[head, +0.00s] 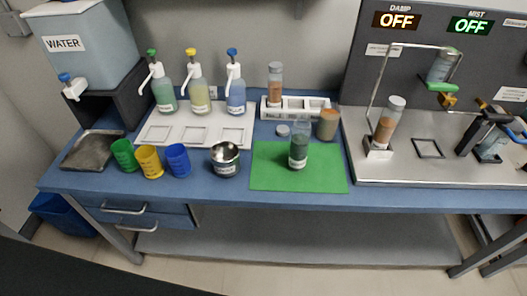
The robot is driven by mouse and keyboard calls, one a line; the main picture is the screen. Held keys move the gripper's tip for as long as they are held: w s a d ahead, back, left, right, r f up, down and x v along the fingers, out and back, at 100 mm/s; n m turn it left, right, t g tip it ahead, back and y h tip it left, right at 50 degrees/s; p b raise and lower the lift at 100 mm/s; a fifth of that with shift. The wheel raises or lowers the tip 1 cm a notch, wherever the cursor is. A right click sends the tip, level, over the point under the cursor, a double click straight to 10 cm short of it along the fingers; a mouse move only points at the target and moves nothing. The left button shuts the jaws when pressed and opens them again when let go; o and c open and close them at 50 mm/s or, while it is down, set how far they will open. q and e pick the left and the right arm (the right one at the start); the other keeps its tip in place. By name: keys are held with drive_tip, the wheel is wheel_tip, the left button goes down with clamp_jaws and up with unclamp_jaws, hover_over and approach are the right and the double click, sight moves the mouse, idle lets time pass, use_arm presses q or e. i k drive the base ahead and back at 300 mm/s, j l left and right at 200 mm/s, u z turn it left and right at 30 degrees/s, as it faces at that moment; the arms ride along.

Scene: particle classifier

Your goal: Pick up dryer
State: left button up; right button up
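No object in the head view is clearly labelled as a dryer, and I cannot tell for sure which thing it is. A clear bottle with orange-brown contents (386,122) stands in a small holder on the metal platform (400,172). Neither of my grippers is in view.
The blue table holds three pump bottles (197,88) on a white tray (152,132), three coloured cups (150,161), a steel bowl (225,159), a white rack (297,107) and a brown jar (327,124). A wire frame (374,85) rises over the platform. Both DAMP and MIST displays read OFF.

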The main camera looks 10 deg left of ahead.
sight(301, 133)
drive_tip(key=l+u, duration=0.2)
drive_tip(key=l, duration=1.2)
drive_tip(key=l+u, duration=0.2)
drive_tip(key=l, duration=1.25)
drive_tip(key=k, duration=0.05)
